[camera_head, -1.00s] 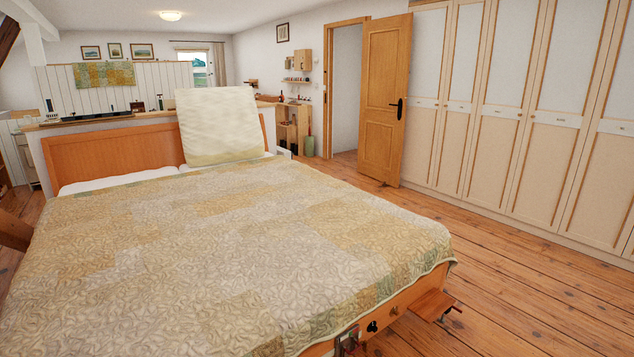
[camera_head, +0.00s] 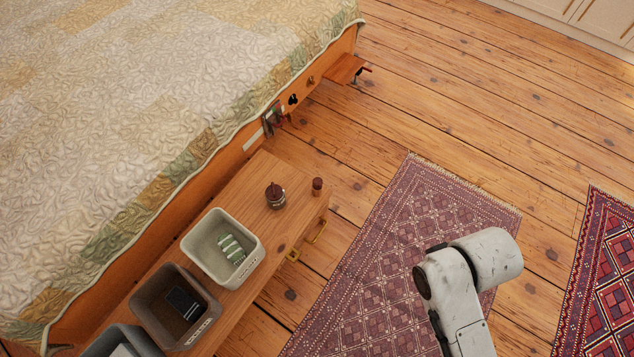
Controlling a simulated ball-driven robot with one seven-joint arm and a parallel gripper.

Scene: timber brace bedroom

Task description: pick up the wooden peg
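A small upright brown cylinder (camera_head: 317,186), which looks like the wooden peg, stands near the right end of a low wooden bench (camera_head: 285,229) at the foot of the bed. Beside it on the left is a small round jar (camera_head: 275,196) with something brown at its top. Part of my white arm shows at the lower right, over the rug and well to the right of the peg. My gripper is outside the picture.
A pale bin (camera_head: 193,238) with green-striped contents, a dark bin (camera_head: 138,307) and a grey bin (camera_head: 112,341) stand along the bench. Clamps (camera_head: 272,120) sit on the bed frame. Patterned rugs (camera_head: 400,235) lie on the plank floor, which is mostly clear.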

